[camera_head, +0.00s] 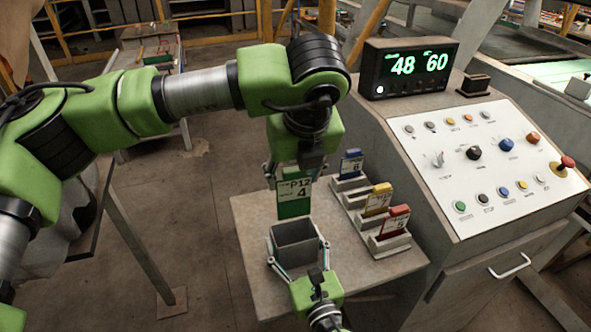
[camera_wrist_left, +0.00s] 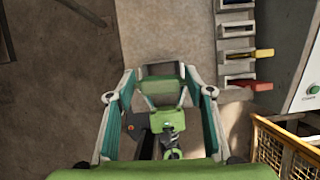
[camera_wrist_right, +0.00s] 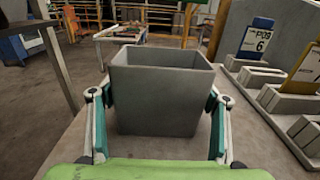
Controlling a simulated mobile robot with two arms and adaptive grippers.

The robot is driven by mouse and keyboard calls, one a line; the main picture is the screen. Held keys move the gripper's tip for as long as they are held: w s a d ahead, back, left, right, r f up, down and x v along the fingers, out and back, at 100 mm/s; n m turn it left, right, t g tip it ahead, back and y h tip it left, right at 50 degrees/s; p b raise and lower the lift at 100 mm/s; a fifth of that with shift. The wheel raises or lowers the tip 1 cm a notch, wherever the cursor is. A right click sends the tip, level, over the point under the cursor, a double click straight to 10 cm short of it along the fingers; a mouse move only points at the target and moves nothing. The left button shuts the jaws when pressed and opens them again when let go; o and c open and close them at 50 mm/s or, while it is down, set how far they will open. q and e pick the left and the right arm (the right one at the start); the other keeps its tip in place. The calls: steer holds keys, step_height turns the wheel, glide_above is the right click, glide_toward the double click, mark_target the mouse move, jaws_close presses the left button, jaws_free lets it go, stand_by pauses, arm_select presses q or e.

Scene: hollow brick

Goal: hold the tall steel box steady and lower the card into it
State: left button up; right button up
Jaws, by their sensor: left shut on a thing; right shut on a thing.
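A green and white card marked P12 4 (camera_head: 293,197) hangs upright in my left gripper (camera_head: 290,176), which is shut on its upper part. The open-topped grey steel box (camera_head: 296,250) stands on the small table, just below the card in the head view. My right gripper (camera_head: 298,255) is shut on the box, one finger on each side. In the right wrist view the box (camera_wrist_right: 160,98) is upright between the fingers, and no card shows inside its visible part. My left gripper also shows in the left wrist view (camera_wrist_left: 160,85); the box's opening is unclear there.
Blue (camera_head: 351,163), yellow (camera_head: 377,200) and red (camera_head: 395,221) cards stand in grey holders at the table's right. A control console (camera_head: 485,160) with a display (camera_head: 410,67) rises beyond them. The tabletop (camera_head: 255,225) left of the box is clear.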

mark_target(294, 188)
arm_select(q)
steer(key=shift+a+f+n, duration=0.1)
steer(key=shift+f+n, duration=0.2)
steer(key=shift+f, duration=1.65)
steer(key=shift+f, duration=0.1)
step_height(294, 188, down, 9)
stand_by(0.6)
steer(key=o, duration=1.1)
steer(key=shift+o, duration=0.2)
